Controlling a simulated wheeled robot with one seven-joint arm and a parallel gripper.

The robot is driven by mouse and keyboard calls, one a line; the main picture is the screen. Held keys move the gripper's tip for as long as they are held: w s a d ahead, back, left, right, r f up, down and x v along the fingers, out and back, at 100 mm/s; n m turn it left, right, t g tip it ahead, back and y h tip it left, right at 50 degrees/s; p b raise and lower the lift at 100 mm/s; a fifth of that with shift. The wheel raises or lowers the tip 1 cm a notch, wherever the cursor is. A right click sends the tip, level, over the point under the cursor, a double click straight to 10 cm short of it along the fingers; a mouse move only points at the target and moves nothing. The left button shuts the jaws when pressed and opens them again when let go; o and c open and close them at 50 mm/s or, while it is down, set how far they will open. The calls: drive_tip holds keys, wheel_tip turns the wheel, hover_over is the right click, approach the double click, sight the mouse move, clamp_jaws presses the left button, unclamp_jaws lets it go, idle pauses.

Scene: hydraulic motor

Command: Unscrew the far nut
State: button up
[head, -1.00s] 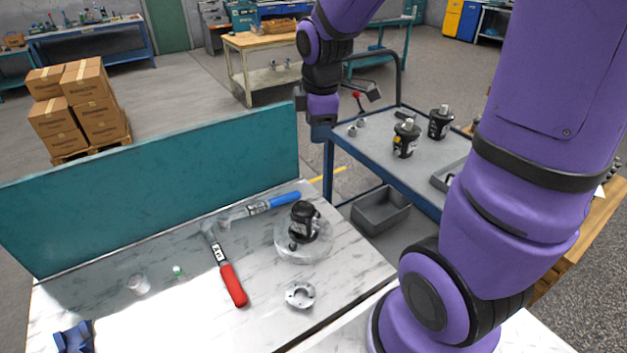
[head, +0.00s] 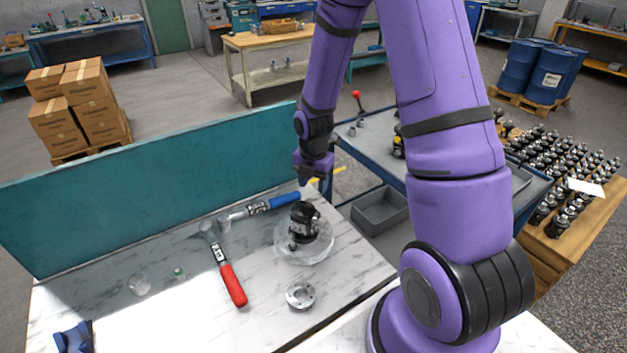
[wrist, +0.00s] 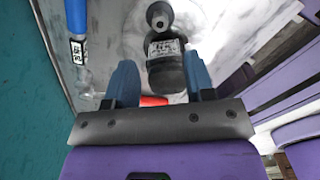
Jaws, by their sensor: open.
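The black hydraulic motor (head: 304,220) stands on a round pale base (head: 322,248) on the marble-topped bench. In the wrist view the motor (wrist: 166,70) shows its white label and a grey round end at the top. My gripper (head: 304,181) hangs just behind and above the motor, near the teal panel. In the wrist view my open gripper (wrist: 161,82) has its two blue fingers apart, with the motor's body appearing between and beyond them. Nothing is held. I cannot make out the far nut; it is too small or hidden.
A red-handled tool (head: 231,284) and a blue-handled tool (head: 283,201) lie left of and behind the motor. A metal flange ring (head: 300,295) lies in front. The teal panel (head: 150,205) borders the bench's back. A cart (head: 372,143) stands behind on the right.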

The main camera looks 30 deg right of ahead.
drive_tip(key=shift+f, duration=4.25)
drive_tip(key=c, duration=0.9)
drive_tip(key=n, duration=0.4)
drive_tip(key=o, duration=0.7)
drive_tip(key=shift+c, duration=0.2)
drive_tip(key=shift+s, duration=0.1)
